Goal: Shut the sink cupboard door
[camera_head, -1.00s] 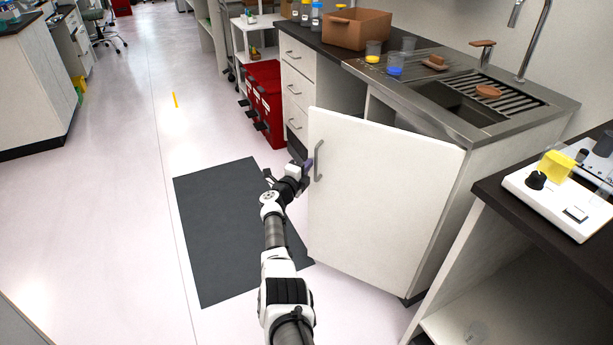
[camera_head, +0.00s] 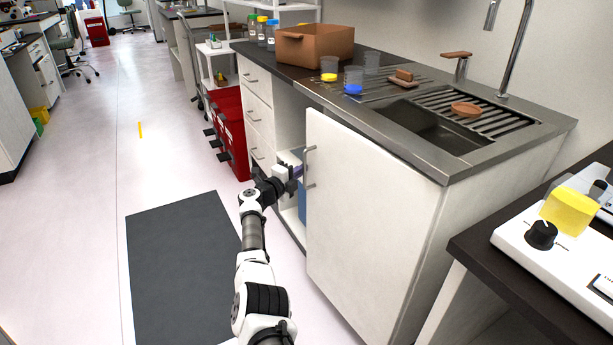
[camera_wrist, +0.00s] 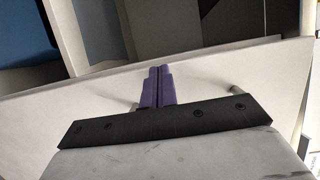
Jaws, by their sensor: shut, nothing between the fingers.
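The sink cupboard door (camera_head: 365,215) is a white panel under the sink, hinged at its right side and standing a little ajar. Its grey bar handle (camera_head: 309,167) is near the free left edge. My gripper (camera_head: 299,171) is at that edge beside the handle, with its purple fingers shut and empty. In the wrist view the shut fingers (camera_wrist: 157,86) lie against or just before the white door face (camera_wrist: 205,78), between the two handle posts. The handle's bar is hidden there by my gripper's dark body. Whether the fingertips touch the door I cannot tell.
The steel sink (camera_head: 435,125) and counter are above the door. A drawer unit (camera_head: 256,115) and red bins (camera_head: 231,130) stand to the left. A dark mat (camera_head: 185,265) lies on the open floor. A bench with a white device (camera_head: 545,245) is close on the right.

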